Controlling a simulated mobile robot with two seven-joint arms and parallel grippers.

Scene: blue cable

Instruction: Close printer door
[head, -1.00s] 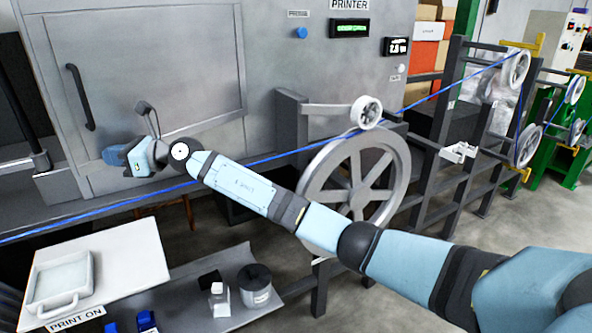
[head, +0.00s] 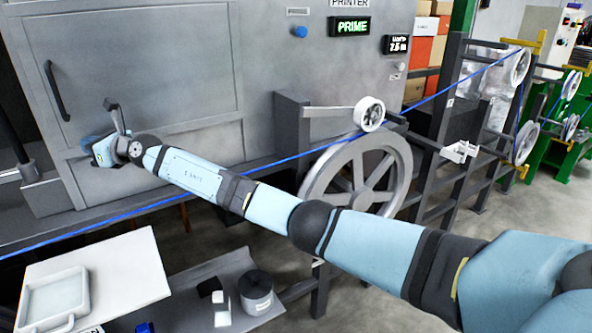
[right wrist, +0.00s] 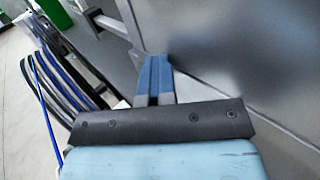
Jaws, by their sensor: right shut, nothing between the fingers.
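The grey printer door (head: 150,70) is a large flat panel on the printer's front, with a dark curved handle (head: 55,92) at its left. It looks flush with the front or nearly so; a small gap cannot be told. My right gripper (head: 92,146) is below and right of the handle, near the panel's lower edge. In the right wrist view its blue fingers (right wrist: 154,68) are together with nothing between them, close to a grey metal surface (right wrist: 230,60). Whether they touch it is unclear. My left gripper is not in view.
A large spoked wheel (head: 350,175) stands to the right. A white table (head: 120,265) with a tray is in front at lower left.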

